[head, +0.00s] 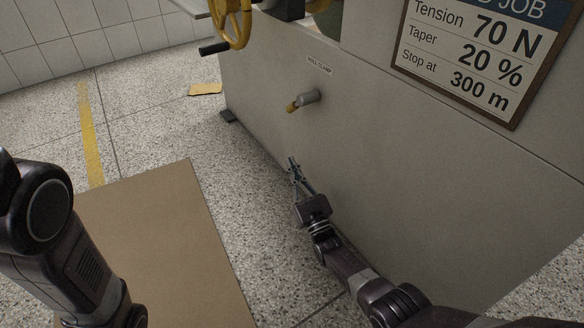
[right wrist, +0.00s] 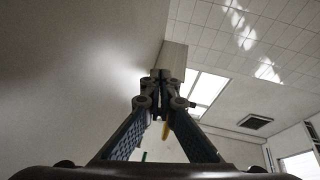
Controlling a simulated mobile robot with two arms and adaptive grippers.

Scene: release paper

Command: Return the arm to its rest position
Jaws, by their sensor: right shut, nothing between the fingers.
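My right arm comes in from the lower right of the head view, and its gripper (head: 292,166) is beside the front panel of the grey machine, below and a little left of the roll clamp knob (head: 309,97). The gripper is shut and empty. In the right wrist view its fingers (right wrist: 161,76) meet at the tips, with the ceiling and the machine panel behind them. My left arm shows at the left edge of the head view; its gripper is out of the picture.
The grey machine (head: 400,190) fills the right side, with a job sign (head: 484,50) and a yellow handwheel (head: 232,22). A brown board (head: 165,250) is at the lower left. Speckled floor (head: 150,125) with a yellow stripe (head: 90,130) is open beyond it.

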